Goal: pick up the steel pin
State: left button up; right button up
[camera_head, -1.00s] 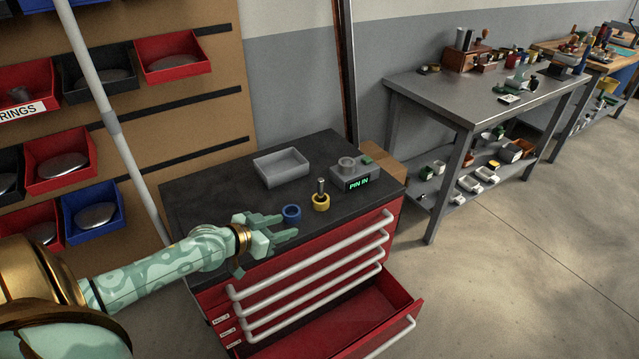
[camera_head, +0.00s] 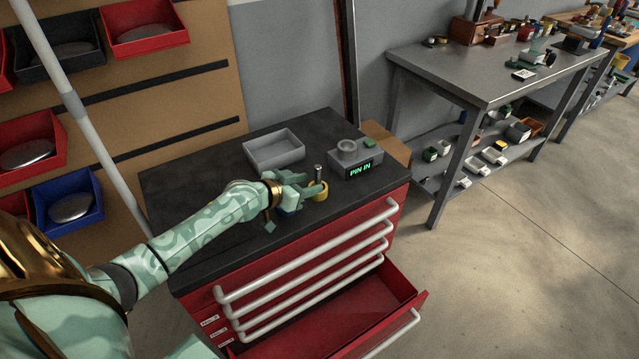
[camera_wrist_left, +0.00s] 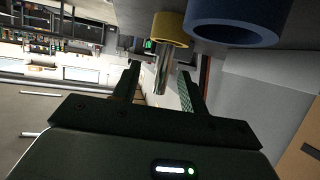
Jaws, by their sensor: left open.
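The steel pin (camera_head: 318,173) stands upright in a yellow ring holder (camera_head: 320,192) on the dark top of the red tool cabinet. In the left wrist view, the pin (camera_wrist_left: 162,72) shows between my two fingers, with its yellow holder (camera_wrist_left: 169,30) at its base. My left gripper (camera_head: 303,185) is open and empty, its fingers pointing toward the pin from the left in the head view. I cannot tell whether the pin lies fully between the fingertips. A blue ring (camera_wrist_left: 238,18) sits beside the holder; my gripper mostly hides it in the head view. My right gripper is out of view.
A grey tray (camera_head: 274,151) lies behind the gripper. A grey fixture (camera_head: 352,161) with a round socket and a green "PIN IN" display stands right of the pin. The cabinet's lowest drawer (camera_head: 400,300) is pulled out. The cabinet top's left part is bare.

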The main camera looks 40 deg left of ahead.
aim_at(317, 180)
pick_arm(q)
jog(key=b+x, duration=0.1)
jog(key=x, duration=0.2)
jog(key=b+x, duration=0.1)
jog(key=x, duration=0.1)
jog(key=shift+a+b, duration=0.3)
jog(key=shift+a, duration=0.05)
jog(key=shift+w+f, duration=0.1)
jog(key=shift+w, duration=0.2)
grip_shut()
jog(key=shift+r, duration=0.3)
